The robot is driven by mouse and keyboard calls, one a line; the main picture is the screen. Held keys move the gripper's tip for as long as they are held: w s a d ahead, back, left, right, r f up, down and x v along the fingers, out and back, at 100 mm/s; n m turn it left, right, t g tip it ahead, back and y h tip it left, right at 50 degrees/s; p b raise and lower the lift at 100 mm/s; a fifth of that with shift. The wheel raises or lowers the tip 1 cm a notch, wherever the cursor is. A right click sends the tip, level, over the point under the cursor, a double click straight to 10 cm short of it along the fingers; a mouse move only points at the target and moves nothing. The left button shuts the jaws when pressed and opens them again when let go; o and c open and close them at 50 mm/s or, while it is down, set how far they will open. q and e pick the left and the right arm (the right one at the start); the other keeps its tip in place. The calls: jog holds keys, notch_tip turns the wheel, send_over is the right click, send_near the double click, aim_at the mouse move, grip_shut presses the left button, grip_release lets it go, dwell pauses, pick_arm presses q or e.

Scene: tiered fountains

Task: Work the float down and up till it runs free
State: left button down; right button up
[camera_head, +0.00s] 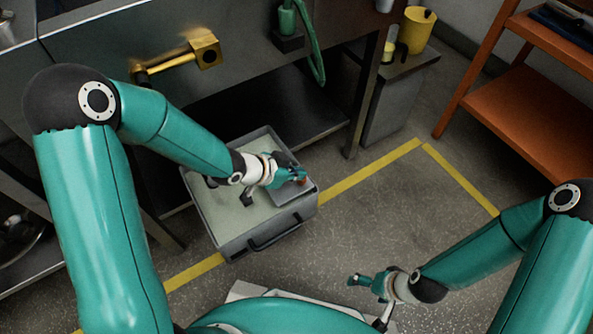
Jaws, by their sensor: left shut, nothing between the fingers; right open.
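A grey open box (225,232) with a black front handle stands on the floor below the bench, with a pale, flat surface inside it. My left gripper (288,178) is over the right part of this box, shut and empty. A small red-orange piece (303,182) shows right by its fingertips; I cannot tell whether they touch or whether this piece is the float. The gripper and wrist hide part of the box's inside. My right gripper (366,301) is open and empty, low at the front, well away from the box.
A brass block with a rod (205,50) juts from the bench front. A green hose (312,50) hangs beside it. A yellow cup (416,30) stands on a grey cabinet. An orange shelf rack (525,100) is at the right. Open floor lies right of the box.

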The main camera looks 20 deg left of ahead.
pick_arm(q)
jog(key=w+d+r+p+v, duration=0.1)
jog(key=p+v, duration=0.7)
jog(key=v, duration=0.4)
jog(key=shift+r, duration=0.65)
